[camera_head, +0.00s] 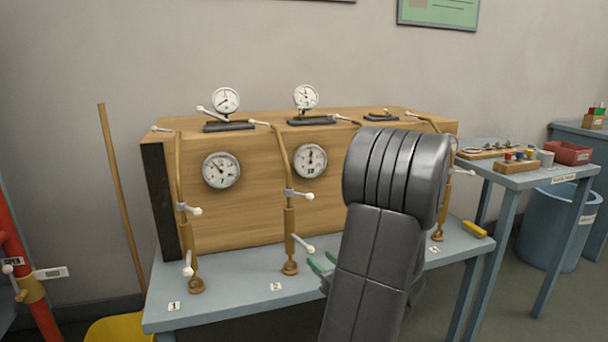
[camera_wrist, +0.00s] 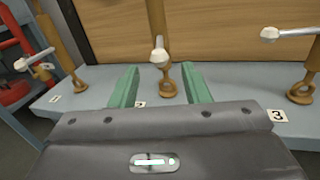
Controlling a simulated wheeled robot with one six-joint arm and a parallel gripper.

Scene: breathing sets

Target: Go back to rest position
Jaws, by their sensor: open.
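My gripper (camera_head: 322,264) is open, its green fingers partly hidden behind my grey arm, low over the bench just right of the second set's foot. In the wrist view, my gripper (camera_wrist: 161,82) has nothing between its fingers that I can see held. The brown foot of the second set (camera_wrist: 166,88) shows in the gap between them, seemingly beyond the fingers. The second set's brass pipe (camera_head: 290,225) stands upright with white-tipped levers at mid-height and near its base. My arm covers most of the third set.
The wooden cabinet (camera_head: 255,210) with gauges stands behind the pipes on a blue-grey bench (camera_head: 235,302). The first set's pipe (camera_head: 187,240) is at left. A yellow-handled tool (camera_head: 474,229) lies at the bench's right end. A side table (camera_head: 525,180) and blue bin (camera_head: 545,235) stand at right.

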